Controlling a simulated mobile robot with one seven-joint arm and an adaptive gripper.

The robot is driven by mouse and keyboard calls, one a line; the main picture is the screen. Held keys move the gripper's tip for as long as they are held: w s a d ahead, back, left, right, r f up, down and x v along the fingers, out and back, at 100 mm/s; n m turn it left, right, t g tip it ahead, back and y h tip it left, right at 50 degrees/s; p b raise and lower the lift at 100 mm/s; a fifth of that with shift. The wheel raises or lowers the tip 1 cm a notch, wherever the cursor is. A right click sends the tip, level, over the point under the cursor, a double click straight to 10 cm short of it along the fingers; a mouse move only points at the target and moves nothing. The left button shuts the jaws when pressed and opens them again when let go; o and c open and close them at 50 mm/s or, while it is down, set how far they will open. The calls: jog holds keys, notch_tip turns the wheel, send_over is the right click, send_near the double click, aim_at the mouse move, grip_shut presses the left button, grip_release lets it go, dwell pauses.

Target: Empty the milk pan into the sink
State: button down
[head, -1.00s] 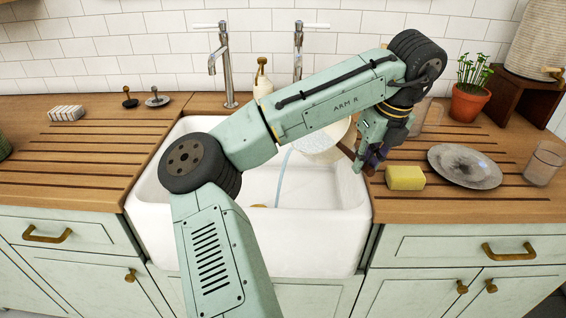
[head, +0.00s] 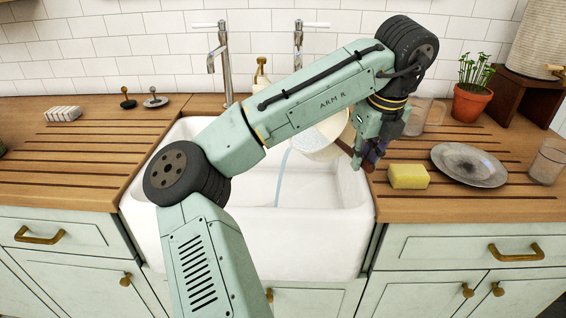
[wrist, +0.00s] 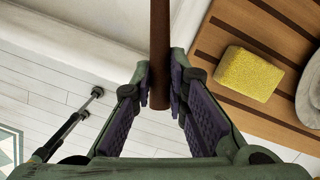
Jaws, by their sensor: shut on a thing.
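The milk pan (head: 325,143), cream with a brown handle, is tilted over the white sink (head: 300,237), its mouth partly hidden behind my arm. A thin pale-blue stream (head: 281,178) runs from its left lip down into the sink. My gripper (head: 364,155) is at the right side of the sink, shut on the pan's handle. In the wrist view my gripper (wrist: 160,95) has its two purple-padded fingers closed around the brown handle (wrist: 160,40). The pan's bowl is out of the wrist view.
A yellow sponge (head: 408,176), a grey plate (head: 468,164) and a glass (head: 547,161) stand on the right wooden counter. A potted plant (head: 472,100) is behind. Two taps (head: 224,65) and a soap bottle (head: 261,75) stand behind the sink. The left counter is mostly clear.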

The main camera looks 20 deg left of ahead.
jog(key=shift+s+a+r+t+h+b, duration=0.45)
jog(key=shift+s+a+t+h+b, duration=0.25)
jog(key=shift+b, duration=2.35)
